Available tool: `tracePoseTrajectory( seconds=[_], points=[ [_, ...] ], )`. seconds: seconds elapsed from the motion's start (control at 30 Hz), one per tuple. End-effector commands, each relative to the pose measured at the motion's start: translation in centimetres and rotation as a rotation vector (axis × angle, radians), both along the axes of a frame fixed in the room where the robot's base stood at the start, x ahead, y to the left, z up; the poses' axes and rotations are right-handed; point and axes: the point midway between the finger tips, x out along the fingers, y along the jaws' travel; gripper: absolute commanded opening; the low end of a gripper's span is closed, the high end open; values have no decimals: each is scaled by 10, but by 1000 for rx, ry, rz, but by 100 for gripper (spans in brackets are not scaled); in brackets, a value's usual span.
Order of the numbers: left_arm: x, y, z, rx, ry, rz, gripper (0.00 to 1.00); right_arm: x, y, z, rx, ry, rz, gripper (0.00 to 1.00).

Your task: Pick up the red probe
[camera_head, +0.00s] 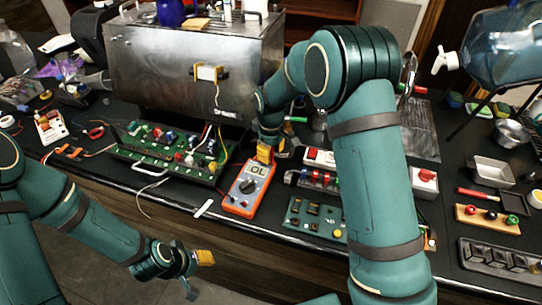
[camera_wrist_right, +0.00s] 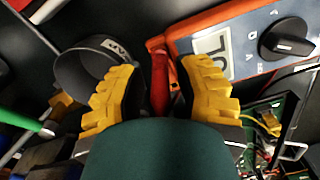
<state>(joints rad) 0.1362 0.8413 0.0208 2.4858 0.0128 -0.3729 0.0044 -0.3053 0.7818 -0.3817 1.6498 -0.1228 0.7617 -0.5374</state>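The red probe (camera_wrist_right: 159,80) shows in the right wrist view as a red handle lying between the two yellow fingers of my right gripper (camera_wrist_right: 158,72). The fingers stand apart, with a visible gap on each side of the probe. In the head view my right gripper (camera_head: 266,153) is low over the bench, just behind the orange multimeter (camera_head: 236,203); I cannot make out the probe there. The multimeter's display reads OL, and its dial shows in the wrist view. My left gripper (camera_head: 196,270) hangs in front of the bench edge; its finger gap is unclear.
An open green circuit board (camera_head: 160,158) lies left of the multimeter, below the steel brewer (camera_head: 180,70). A smaller green board (camera_head: 318,218) and red-switched parts lie to the right. A dark round cup (camera_wrist_right: 80,72) is beside my right fingers. Loose wires cross the bench.

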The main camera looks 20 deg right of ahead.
Motion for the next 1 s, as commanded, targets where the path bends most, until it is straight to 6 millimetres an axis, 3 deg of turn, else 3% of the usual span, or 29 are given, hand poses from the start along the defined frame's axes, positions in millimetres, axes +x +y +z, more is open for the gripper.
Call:
tracePoseTrajectory(
  seconds=[0.3,0.4,0.8,1.0],
  points=[
    [0,0,0,0,0,0,44,0,0,-4,0,-1,0,31],
    [0,0,0,0,0,0,44,0,0,-4,0,-1,0,0],
    [0,0,0,0,0,0,44,0,0,-2,0,-2,0,0],
    [0,0,2,0,0,0,44,1,0,23,1,-5,-1,0]
  ],
)
